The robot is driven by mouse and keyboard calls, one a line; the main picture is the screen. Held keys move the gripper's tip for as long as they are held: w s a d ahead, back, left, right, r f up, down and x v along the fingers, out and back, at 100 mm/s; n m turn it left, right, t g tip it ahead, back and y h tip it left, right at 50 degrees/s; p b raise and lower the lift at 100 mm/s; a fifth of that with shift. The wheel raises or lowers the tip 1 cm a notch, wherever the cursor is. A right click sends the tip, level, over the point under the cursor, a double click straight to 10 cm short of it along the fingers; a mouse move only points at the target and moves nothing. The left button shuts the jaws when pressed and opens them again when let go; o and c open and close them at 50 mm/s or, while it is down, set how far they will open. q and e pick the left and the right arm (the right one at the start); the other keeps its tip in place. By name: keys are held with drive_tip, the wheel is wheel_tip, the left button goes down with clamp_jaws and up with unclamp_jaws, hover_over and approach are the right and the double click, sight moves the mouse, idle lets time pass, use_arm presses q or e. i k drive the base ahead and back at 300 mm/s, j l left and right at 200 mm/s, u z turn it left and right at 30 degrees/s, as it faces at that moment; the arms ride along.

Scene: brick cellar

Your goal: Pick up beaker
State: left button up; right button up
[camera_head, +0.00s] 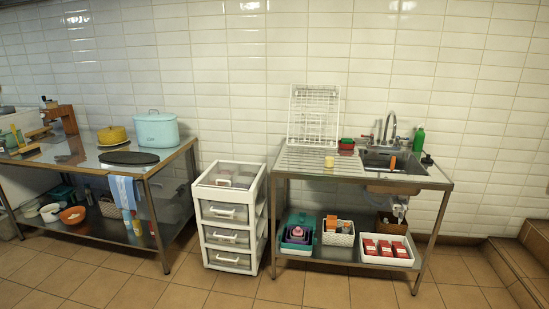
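A small pale yellow cup-shaped thing (329,162) stands upright on the ridged drainboard of the metal sink table (300,163). It may be the beaker, but it is too small to tell for sure. A small orange upright thing (392,163) shows at the front of the sink basin; I cannot tell what it is. Neither of my grippers is in view. Nothing is seen touching the yellow cup.
A white dish rack (313,117) leans on the wall behind the drainboard. A green bottle (418,140) stands right of the faucet (388,127). A white drawer cart (228,213) stands left of the sink table. The tiled floor (290,286) in front is clear. Steps (515,270) rise at the right.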

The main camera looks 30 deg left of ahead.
sight(329, 156)
drive_tip(key=u, duration=0.7)
drive_tip(key=i+j+z, duration=0.15)
drive_tip(key=i, duration=0.3)
drive_tip(key=i+j+z, duration=0.2)
drive_tip(key=i+j, duration=0.2)
drive_tip(key=i, duration=0.05)
